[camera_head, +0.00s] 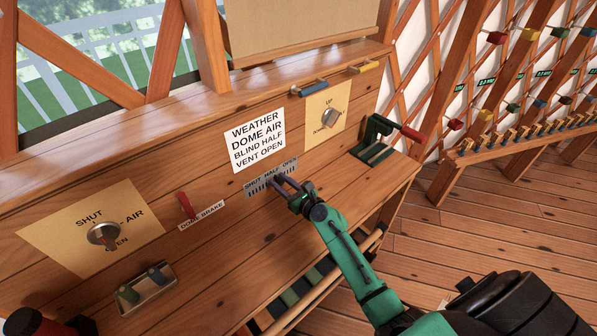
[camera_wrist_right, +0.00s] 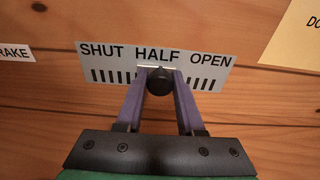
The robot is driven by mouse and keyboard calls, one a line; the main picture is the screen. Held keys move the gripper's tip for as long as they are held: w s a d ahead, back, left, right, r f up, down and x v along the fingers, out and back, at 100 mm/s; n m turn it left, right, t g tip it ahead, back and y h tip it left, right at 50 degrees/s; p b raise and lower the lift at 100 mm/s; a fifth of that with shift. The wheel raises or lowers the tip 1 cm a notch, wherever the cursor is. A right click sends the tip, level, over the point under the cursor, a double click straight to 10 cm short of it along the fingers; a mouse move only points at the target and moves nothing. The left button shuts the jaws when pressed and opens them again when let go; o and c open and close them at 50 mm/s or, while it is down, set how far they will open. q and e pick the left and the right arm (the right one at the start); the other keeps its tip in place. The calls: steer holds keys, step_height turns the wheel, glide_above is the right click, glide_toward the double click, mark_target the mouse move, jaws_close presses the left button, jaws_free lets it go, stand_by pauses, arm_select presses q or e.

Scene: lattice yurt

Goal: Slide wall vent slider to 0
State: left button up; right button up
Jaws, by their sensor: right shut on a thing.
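The vent slider is a pale plate (camera_head: 258,190) marked SHUT, HALF, OPEN on the wooden panel, with rows of dark slots; the plate also shows in the right wrist view (camera_wrist_right: 110,62). Its round black knob (camera_wrist_right: 160,81) stands at the middle, under HALF. My right gripper (camera_head: 281,182) reaches it from the lower right. In the right wrist view its two purple fingers (camera_wrist_right: 160,85) are shut on the knob, one on each side. In the head view the fingers hide the knob. My left gripper is in neither view.
A sign (camera_head: 257,141) reading VENT OPEN is above the plate. A red dome brake lever (camera_head: 186,206) and a shut/air/open dial (camera_head: 103,234) are to the left. A dial (camera_head: 330,117) and a green clamp with red handle (camera_head: 385,137) are to the right.

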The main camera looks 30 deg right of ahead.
mark_target(254, 188)
steer(key=shift+s+a+p, duration=0.25)
steer(key=shift+a+p, duration=0.1)
steer(key=shift+a, duration=0.55)
steer(key=shift+s+a+p, duration=0.2)
steer(key=shift+a+p, duration=0.1)
steer(key=shift+a, duration=0.65)
steer(key=shift+s+a+p, duration=0.2)
steer(key=shift+a+p, duration=0.1)
steer(key=shift+a, duration=0.2)
steer(key=shift+s+a+p, duration=0.15)
steer(key=shift+a+p, duration=0.05)
steer(key=shift+a, duration=0.45)
steer(key=shift+s+a+p, duration=0.15)
steer(key=shift+a, duration=0.5)
steer(key=o, duration=1.3)
steer(key=shift+s, duration=0.1)
